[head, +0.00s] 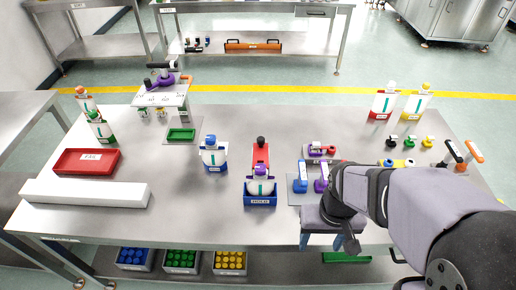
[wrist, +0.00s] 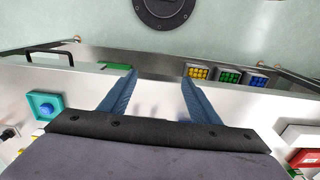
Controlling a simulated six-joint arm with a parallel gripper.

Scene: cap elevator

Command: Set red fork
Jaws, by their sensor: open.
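No part is clearly a red fork. A red upright piece (head: 261,153) with a black knob stands behind the blue tray (head: 262,201) at the table's middle. A small purple and red part (head: 320,150) lies to its right on the table; its shape is too small to tell. My gripper (head: 320,243) is at the front edge of the table, right of the blue tray, pointing down. The wrist view shows its two blue fingers (wrist: 160,80) spread apart with nothing between them. My arm hides part of the table's right side.
A blue block (head: 300,183) and a purple block (head: 321,184) stand just behind my gripper. A long white block (head: 85,193) and red tray (head: 85,161) lie at left.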

